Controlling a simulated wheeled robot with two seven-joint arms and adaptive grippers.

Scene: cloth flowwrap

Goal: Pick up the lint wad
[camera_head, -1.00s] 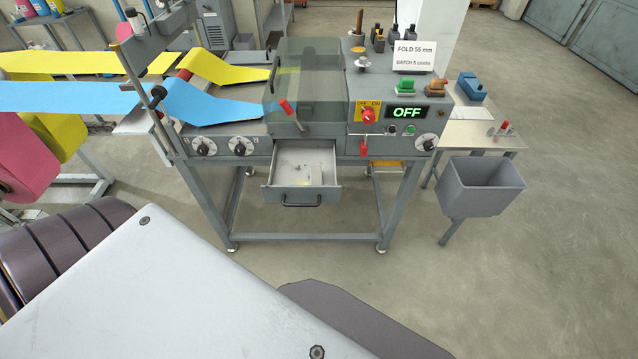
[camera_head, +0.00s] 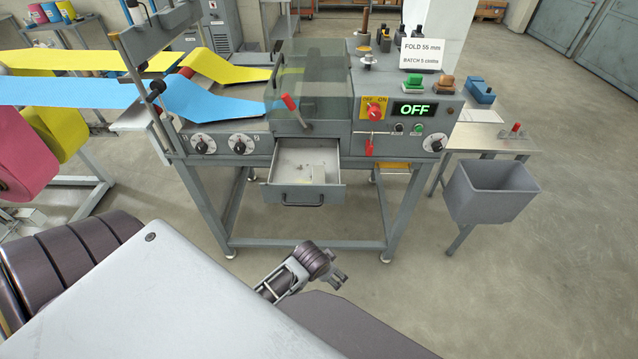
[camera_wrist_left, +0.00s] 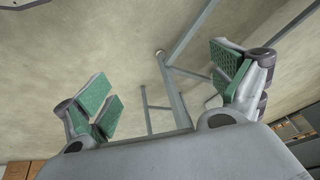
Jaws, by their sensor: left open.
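The pull-out drawer (camera_head: 306,194) of the grey machine stands open under the clear cover. Small pale pieces lie on its floor; which of them is the lint wad I cannot tell at this size. My left gripper (camera_head: 342,279) is low in front of the machine, below and nearer than the drawer, apart from it. In the left wrist view my left gripper (camera_wrist_left: 165,88) is open, its green pads wide apart with nothing between them. The lint wad does not show in the left wrist view. My right gripper is not in view.
The machine (camera_head: 405,145) reads OFF. A grey bin (camera_head: 490,196) hangs at its right, beside a small side table (camera_head: 500,140). Blue (camera_head: 70,96) and yellow (camera_head: 90,62) cloth webs feed in from the left. Steel legs (camera_head: 211,215) stand under the machine; the floor before it is clear.

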